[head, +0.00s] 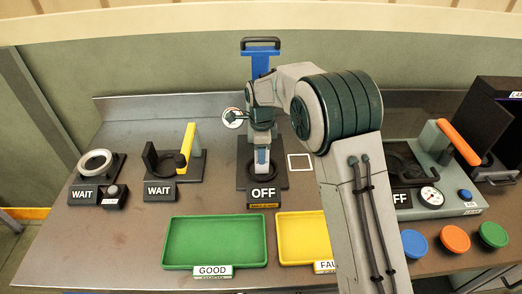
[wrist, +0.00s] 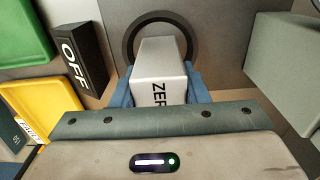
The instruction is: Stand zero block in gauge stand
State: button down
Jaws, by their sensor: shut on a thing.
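The zero block (wrist: 160,65) is a pale grey block with black lettering, partly readable as "ZER", in the wrist view. My gripper (wrist: 160,90) is shut on it, with blue fingers on both its sides. The gauge stand (head: 243,178) has a dark base with an OFF sign (head: 263,193), a blue column (head: 260,65) and a dial (head: 232,117). In the head view my gripper (head: 262,160) is over the stand's base. A dark ring (wrist: 134,35) on the stand shows behind the block. Whether the block touches the base cannot be told.
A green tray (head: 215,242) and a yellow tray (head: 300,238) lie in front of the stand. Two WAIT fixtures (head: 97,165) (head: 160,165) stand to the left. A fixture with an orange handle (head: 458,142) and coloured buttons (head: 455,238) are at the right. A white square outline (head: 299,162) is beside the stand.

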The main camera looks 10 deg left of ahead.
jog(key=shift+f, duration=0.2)
dwell(0.4)
jog(key=shift+c, duration=0.9)
grip_release()
jog(key=shift+r, duration=0.15)
jog(key=shift+r+p, duration=2.75)
jog(key=shift+r, duration=1.55)
